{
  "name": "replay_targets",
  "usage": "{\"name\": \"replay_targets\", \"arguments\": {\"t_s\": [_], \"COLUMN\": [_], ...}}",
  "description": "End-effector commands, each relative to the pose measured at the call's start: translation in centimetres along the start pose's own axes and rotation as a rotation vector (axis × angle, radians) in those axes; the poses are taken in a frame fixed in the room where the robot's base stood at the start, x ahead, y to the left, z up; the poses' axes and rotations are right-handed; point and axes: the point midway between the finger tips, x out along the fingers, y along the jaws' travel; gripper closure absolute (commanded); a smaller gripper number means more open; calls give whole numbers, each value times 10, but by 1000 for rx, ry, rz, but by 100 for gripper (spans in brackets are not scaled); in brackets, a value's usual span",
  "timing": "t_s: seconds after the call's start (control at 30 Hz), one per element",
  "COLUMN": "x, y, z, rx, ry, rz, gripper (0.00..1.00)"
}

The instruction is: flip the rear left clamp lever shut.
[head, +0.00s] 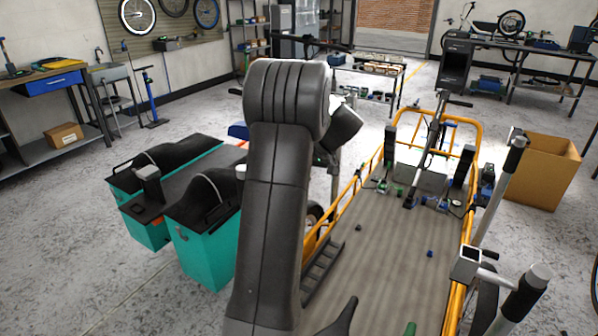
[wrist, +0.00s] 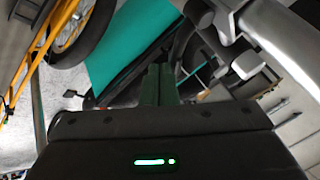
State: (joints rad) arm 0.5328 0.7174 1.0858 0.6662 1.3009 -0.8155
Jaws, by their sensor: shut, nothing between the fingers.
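My gripper (wrist: 159,72) shows in the wrist view as two green fingers shut together, with nothing between them. It is hidden behind my arm in the head view. The orange-framed cargo bed (head: 385,255) runs away from me in the head view. A dark lever-like part (head: 342,318) and a green part (head: 410,328) show at its near edge. Small green and blue fittings sit at its far end. I cannot tell which part is the rear left clamp lever, or whether it is open.
Teal boxes with black lids (head: 205,245) stand left of the bed; a teal panel (wrist: 125,40) shows behind the fingers in the wrist view. Grey posts (head: 500,190) rise at the bed's right. A cardboard box (head: 548,170) stands beyond them. Open floor lies at left.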

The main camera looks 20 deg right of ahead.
Motion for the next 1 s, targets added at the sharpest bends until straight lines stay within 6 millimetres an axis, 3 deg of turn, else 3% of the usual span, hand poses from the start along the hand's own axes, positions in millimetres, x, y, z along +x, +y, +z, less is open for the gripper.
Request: {"name": "replay_targets", "arguments": {"t_s": [1.0], "x": [-12], "y": [0], "z": [14], "rx": [0], "ry": [1], "rz": [1], "gripper": [100]}}
